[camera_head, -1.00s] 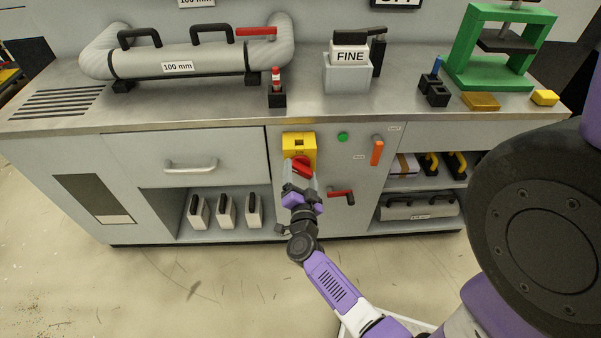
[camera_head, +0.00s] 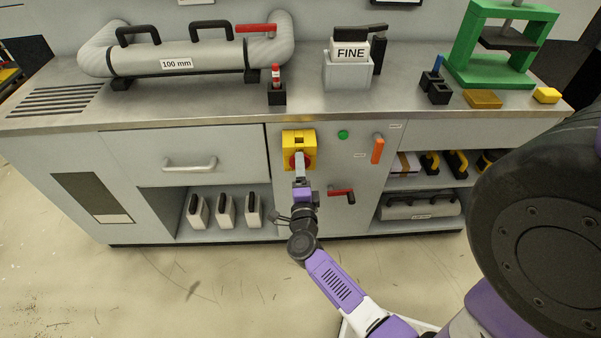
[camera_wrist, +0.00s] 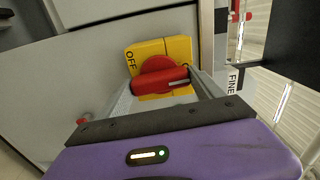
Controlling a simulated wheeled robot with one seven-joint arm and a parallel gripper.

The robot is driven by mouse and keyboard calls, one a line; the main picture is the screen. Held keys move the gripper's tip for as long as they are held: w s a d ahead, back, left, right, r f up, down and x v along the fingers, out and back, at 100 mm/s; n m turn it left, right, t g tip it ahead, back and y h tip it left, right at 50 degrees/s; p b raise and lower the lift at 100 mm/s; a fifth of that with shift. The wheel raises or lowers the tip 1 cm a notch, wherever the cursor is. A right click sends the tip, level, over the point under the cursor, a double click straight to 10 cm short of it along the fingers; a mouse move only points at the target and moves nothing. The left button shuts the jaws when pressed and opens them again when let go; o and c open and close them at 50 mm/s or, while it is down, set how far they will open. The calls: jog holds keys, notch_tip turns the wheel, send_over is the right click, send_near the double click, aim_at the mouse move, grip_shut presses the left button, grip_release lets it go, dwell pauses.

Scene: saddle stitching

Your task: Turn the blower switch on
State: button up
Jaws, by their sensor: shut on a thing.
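The blower switch is a yellow box (camera_head: 292,137) with a red rotary knob, on the front of the grey cabinet. In the wrist view the yellow plate (camera_wrist: 180,47) shows OFF on its left and a partly hidden label on its right. The red knob (camera_wrist: 158,76) lies between my gripper's fingers, its bar running across from one finger to the other, with a pale mark at its right end. My gripper (camera_head: 299,158) is shut on the knob and covers most of it in the head view.
A green button (camera_head: 343,134) and an orange handle (camera_head: 377,151) sit right of the switch. A red-handled crank (camera_head: 342,192) is close below right. A drawer (camera_head: 190,164) with a grey handle is at left. Open shelves flank below, and the worktop edge runs above.

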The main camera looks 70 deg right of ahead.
jog(key=shift+m, duration=0.4)
jog(key=o, duration=1.4)
jog(key=shift+c, duration=0.2)
jog(key=shift+a, duration=0.15)
jog(key=v, duration=0.7)
jog(key=shift+a, duration=0.3)
jog(key=shift+s, duration=0.15)
